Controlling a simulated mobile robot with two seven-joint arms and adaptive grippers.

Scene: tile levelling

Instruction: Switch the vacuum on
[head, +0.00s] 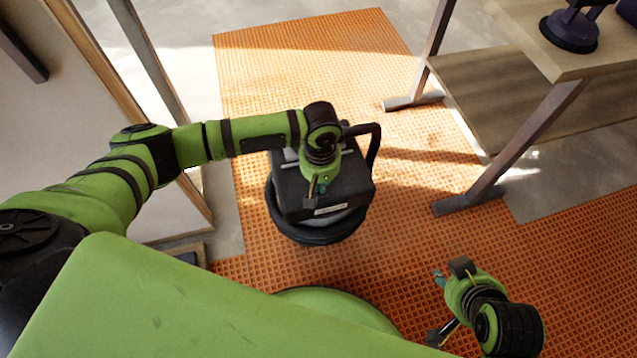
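The vacuum (352,190) is a dark boxy unit with a pale label on its front, a black handle or tube at its upper right and a thick black ring around its base. It stands on the orange floor matting. My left gripper (317,188) points down over the top of the vacuum. Its fingers are small and partly hidden here, so I cannot tell whether they are open or touch the unit. The switch cannot be made out. My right gripper (437,306) is at the lower right, with its fingertips spread apart and nothing between them.
Orange gridded matting (300,60) covers much of the grey floor. A wooden bench (530,45) with metal legs and a lower shelf (480,95) stands at the upper right. A dark purple suction-cup-like tool (568,32) is on it. A pale panel (60,100) with a wooden edge stands at left.

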